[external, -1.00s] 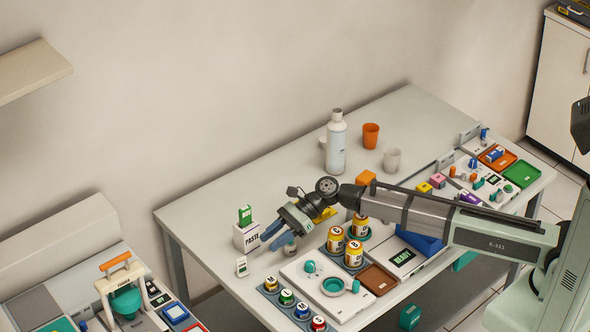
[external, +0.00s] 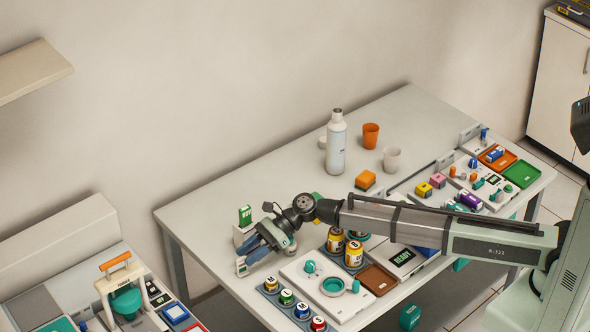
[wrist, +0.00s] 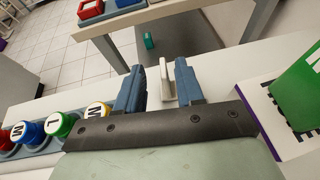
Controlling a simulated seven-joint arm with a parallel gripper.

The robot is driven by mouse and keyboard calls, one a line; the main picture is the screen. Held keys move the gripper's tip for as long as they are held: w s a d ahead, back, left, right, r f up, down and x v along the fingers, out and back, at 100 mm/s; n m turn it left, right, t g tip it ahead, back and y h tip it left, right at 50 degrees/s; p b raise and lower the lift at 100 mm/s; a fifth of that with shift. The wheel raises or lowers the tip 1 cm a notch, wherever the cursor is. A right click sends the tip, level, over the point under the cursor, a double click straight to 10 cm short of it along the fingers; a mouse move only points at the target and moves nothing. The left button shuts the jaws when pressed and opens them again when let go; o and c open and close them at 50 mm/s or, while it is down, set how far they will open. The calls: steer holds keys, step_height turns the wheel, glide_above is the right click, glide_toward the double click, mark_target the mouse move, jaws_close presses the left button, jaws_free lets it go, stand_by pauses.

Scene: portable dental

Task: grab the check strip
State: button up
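A small white upright card, which looks like the check strip (external: 241,270), stands on the table near its front left edge. In the wrist view the white piece (wrist: 167,82) stands between the two blue fingers of my gripper (wrist: 160,85). A gap shows between the left finger and the white piece; the right finger is close to it, and I cannot tell if they touch. My gripper (external: 251,258) is open and low beside the card in the external view, partly covering it.
The white paste box (external: 240,235) with a green packet (external: 245,215) stands close behind my gripper; the green packet (wrist: 301,92) is at the right in the wrist view. Several coloured-lid jars (external: 287,297) stand in a rack in front. Bare table lies behind the box.

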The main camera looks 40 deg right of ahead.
mark_target(244, 257)
steer(key=x, duration=0.4)
steer(key=shift+w+a+f, duration=0.25)
steer(key=shift+a+f, duration=0.05)
jaws_close()
